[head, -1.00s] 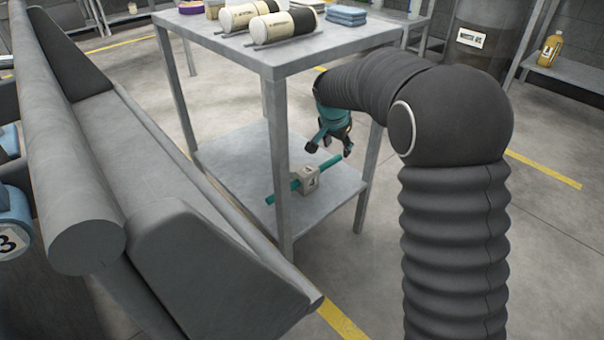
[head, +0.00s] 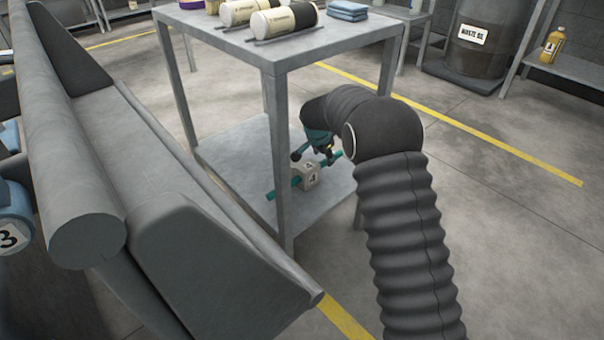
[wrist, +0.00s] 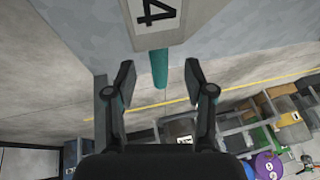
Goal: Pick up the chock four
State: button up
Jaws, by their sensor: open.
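The chock four (head: 308,177) is a light grey block marked 4 with a teal bar through it. It rests on the lower shelf (head: 232,165) of the grey metal table. In the wrist view the chock (wrist: 160,22) is at the top centre, its teal bar (wrist: 160,68) pointing down between my fingers. My gripper (head: 315,155) is beside the bar's right part in the head view, under the tabletop. In the wrist view my gripper (wrist: 158,85) has its fingers spread on either side of the bar, apart from it.
The tabletop (head: 300,45) above holds cream and black canisters (head: 290,18) and folded blue cloths (head: 347,10). A table leg (head: 282,165) stands in front left of the chock. A large grey slanted structure (head: 200,250) fills the left.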

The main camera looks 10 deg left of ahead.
aim_at(325, 160)
jog(key=shift+x, duration=2.75)
grip_shut()
